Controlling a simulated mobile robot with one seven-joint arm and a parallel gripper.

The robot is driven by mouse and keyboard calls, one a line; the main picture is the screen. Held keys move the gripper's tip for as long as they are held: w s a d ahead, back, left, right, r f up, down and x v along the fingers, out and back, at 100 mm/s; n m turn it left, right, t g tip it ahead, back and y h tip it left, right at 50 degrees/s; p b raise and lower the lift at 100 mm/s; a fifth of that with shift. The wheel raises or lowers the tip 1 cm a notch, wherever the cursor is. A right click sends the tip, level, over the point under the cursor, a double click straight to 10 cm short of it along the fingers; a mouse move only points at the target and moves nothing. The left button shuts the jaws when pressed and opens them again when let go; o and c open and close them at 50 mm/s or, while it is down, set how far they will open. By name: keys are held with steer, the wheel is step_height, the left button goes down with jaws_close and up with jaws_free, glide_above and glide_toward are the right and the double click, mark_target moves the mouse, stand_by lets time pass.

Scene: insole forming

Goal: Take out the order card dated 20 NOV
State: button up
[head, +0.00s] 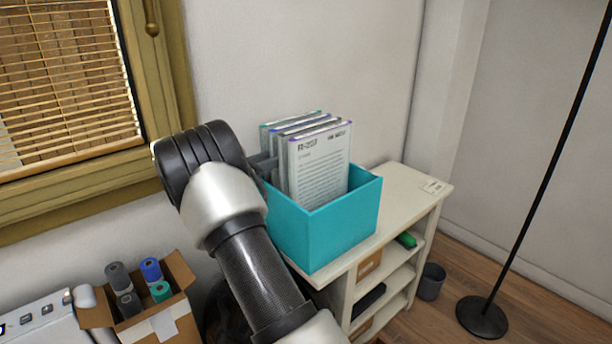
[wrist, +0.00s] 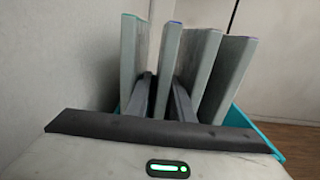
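Several upright order cards stand in a teal box (head: 318,235). The front card (head: 319,165) faces the head camera with a printed page and a purple top edge; its date is too small to read. The dates of the rear cards are hidden.
The box stands on a pale shelf unit (head: 405,190) against the wall. A window with blinds (head: 65,75) is at left. A cardboard box (head: 160,325) with several rolls sits at lower left. A black lamp stand (head: 482,317) is at right.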

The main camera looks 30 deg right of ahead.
steer(key=d+b, duration=0.1)
steer(key=d, duration=0.5)
steer(key=shift+w, duration=0.35)
jaws_close()
